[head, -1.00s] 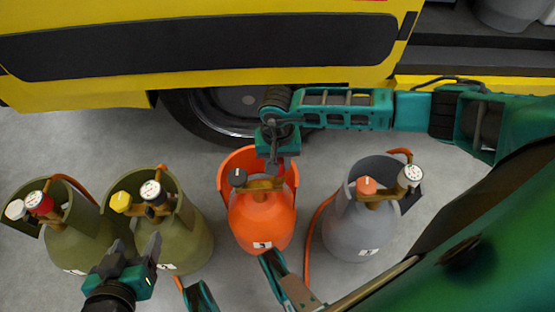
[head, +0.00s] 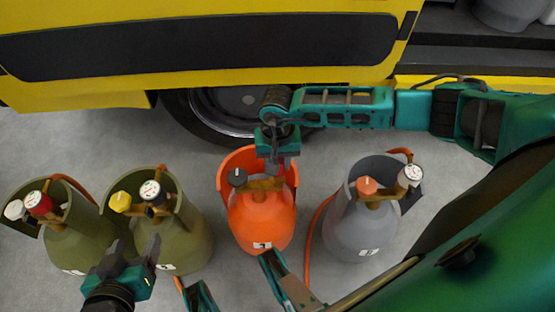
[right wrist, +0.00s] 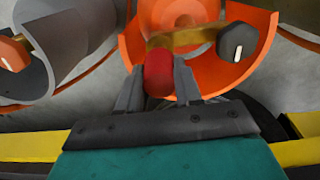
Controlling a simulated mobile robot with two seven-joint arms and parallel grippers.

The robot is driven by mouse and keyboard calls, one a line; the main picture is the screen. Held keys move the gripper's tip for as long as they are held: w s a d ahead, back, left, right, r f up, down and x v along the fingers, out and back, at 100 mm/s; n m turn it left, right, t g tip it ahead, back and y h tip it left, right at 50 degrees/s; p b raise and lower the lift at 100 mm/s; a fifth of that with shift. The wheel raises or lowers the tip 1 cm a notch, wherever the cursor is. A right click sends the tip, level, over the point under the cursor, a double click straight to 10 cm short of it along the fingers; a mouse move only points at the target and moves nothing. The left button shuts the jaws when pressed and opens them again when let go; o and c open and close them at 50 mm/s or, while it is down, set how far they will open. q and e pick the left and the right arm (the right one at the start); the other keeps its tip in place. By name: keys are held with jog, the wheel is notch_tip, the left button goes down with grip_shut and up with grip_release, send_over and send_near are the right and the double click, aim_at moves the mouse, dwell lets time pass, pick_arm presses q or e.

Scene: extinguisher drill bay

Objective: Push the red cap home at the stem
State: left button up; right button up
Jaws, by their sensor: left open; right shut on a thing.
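The red cap (right wrist: 158,74) sits between the fingers of my right gripper (right wrist: 160,88) in the right wrist view; the gripper is shut on it. The cap is at the end of the brass valve stem (right wrist: 185,38) on the orange cylinder (head: 262,218). I cannot tell whether a gap remains between cap and stem. In the head view my right gripper (head: 275,160) hangs over the back of this cylinder's valve and mostly hides the cap. My left gripper (head: 138,252) is open and empty in front of the second olive cylinder.
A dark knob (head: 237,177) stands on the orange valve's other end. Two olive cylinders (head: 75,240) (head: 185,240) stand left, a grey cylinder (head: 355,235) right with an orange knob and gauge. An orange hose (head: 310,235) runs between. A yellow vehicle (head: 120,95) stands close behind.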

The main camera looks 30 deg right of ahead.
jog(key=shift+f, duration=0.1)
jog(key=shift+f+b, duration=0.9)
jog(key=shift+f, duration=0.2)
jog(key=shift+f, duration=0.75)
dwell(0.7)
jog(key=o, duration=1.1)
jog(key=shift+o, duration=0.2)
